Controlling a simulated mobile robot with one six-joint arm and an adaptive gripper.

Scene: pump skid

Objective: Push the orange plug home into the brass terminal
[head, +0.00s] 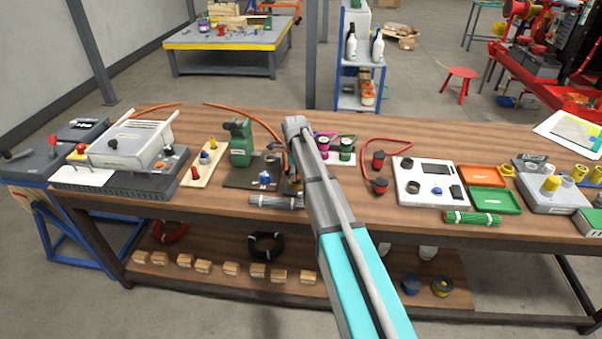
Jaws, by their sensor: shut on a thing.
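My arm reaches over the wooden bench, and my gripper (292,174) points down beside the dark base plate of the green pump (241,146). It is small and partly hidden behind my arm. An orange cable (258,121) arcs over from the back of the bench and ends at my gripper, which is shut on the orange plug. The plug itself is mostly hidden by the fingers and wrist. I cannot make out the brass terminal clearly, nor whether the plug touches it.
A blue-topped fitting (265,178) stands on the pump's base plate. Purple and green spools (345,147) stand right of my arm, with a white panel (432,170) further right.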

